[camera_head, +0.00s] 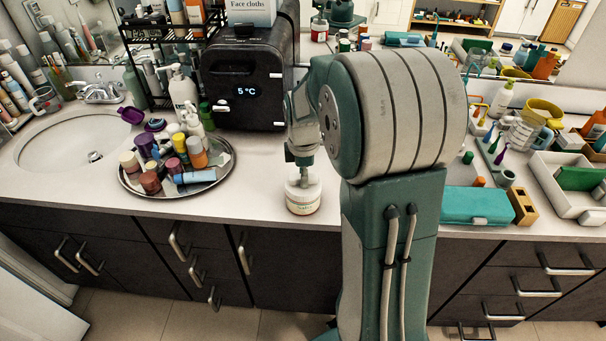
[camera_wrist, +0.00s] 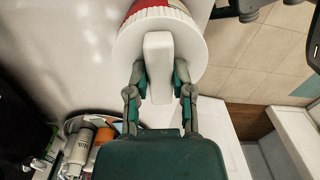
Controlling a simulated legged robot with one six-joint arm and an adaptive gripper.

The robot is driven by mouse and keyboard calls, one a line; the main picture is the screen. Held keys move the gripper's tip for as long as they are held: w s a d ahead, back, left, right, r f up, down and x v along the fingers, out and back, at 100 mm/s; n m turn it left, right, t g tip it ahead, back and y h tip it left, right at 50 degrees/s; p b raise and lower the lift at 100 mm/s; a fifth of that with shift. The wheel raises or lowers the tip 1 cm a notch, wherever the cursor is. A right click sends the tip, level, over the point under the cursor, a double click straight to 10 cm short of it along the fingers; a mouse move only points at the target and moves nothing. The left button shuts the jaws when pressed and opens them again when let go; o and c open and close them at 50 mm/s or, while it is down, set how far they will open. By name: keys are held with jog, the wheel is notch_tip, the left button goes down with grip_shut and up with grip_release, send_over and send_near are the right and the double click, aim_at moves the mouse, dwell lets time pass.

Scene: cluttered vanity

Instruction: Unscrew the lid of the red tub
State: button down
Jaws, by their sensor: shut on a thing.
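The tub (camera_head: 303,205) stands upright at the counter's front edge. Its side facing the head camera looks cream with a small label. The wrist view shows a red part of its side (camera_wrist: 146,6) beyond the lid. The white round lid (camera_wrist: 126,46) has ribbed edges and a raised white bar (camera_wrist: 158,60) across its top. The lid sits on the tub; whether it is loose cannot be told. My gripper (camera_wrist: 159,78) is shut on the bar, one finger at each side. In the head view my gripper (camera_head: 302,166) comes down from above, partly hidden by my arm.
A round tray (camera_head: 222,181) crowded with bottles and jars stands left of the tub. A black mini fridge (camera_head: 243,80) stands behind. Right of my arm are a teal case (camera_head: 476,206) and a white organizer (camera_head: 547,184). Some bare counter lies between tray and tub.

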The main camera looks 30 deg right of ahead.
jog(key=shift+w+r, duration=0.1)
jog(key=shift+r, duration=1.25)
notch_tip(320, 180, up, 4)
jog(key=shift+f, duration=0.2)
jog(key=shift+r, duration=0.2)
jog(key=shift+s, duration=0.2)
